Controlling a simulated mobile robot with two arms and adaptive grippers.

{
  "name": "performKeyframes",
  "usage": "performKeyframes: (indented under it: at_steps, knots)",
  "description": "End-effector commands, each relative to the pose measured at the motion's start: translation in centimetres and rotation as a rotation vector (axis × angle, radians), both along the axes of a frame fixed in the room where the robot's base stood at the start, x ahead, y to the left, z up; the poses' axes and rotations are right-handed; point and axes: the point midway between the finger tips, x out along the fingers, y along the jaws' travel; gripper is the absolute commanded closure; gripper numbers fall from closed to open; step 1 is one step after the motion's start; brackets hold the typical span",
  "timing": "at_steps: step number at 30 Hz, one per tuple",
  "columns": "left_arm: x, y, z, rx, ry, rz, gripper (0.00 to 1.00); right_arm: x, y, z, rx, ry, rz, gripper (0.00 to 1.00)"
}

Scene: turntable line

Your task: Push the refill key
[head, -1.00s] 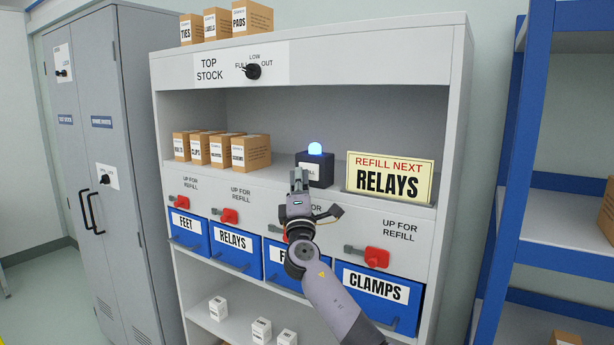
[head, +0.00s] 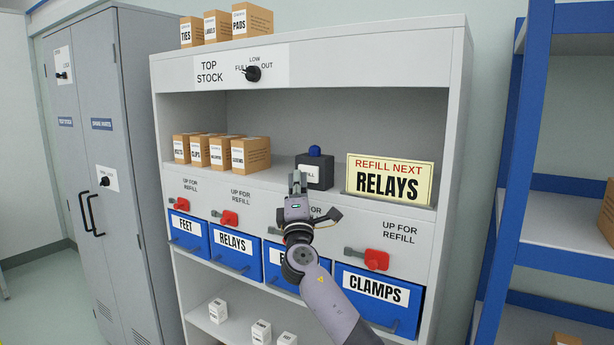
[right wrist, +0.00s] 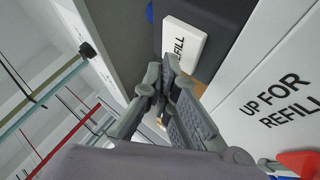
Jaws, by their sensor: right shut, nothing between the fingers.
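The refill key (head: 308,173) is a white, lettered plate on the front of a small dark box (head: 323,166). The box stands on the shelf left of the yellow relays sign and has an unlit blue lamp (head: 315,151) on top. In the right wrist view the key (right wrist: 186,42) shows just beyond the fingertips. My right gripper (head: 297,176) is shut and empty, just in front of the key's lower left side and partly covering it. Whether the fingertips touch it, I cannot tell. My left gripper is not in view.
The "REFILL NEXT RELAYS" sign (head: 390,179) stands right of the box. Several cartons (head: 250,155) stand left on the same shelf. Blue bins, such as the relays bin (head: 234,248), sit below with red levers (head: 376,260) above them. A top-stock dial (head: 252,74) is above.

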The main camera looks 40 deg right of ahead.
Motion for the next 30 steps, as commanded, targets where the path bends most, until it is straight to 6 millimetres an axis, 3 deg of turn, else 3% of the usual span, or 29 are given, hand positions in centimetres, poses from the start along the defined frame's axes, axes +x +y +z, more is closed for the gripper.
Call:
performKeyframes:
  at_steps: [18,30]
  knots:
    - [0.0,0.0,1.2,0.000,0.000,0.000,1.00,-2.0,5.1,0.0,0.000,0.000,0.001,1.00]
    - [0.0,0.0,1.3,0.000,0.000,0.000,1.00,-2.3,5.6,0.0,0.000,0.000,0.001,1.00]
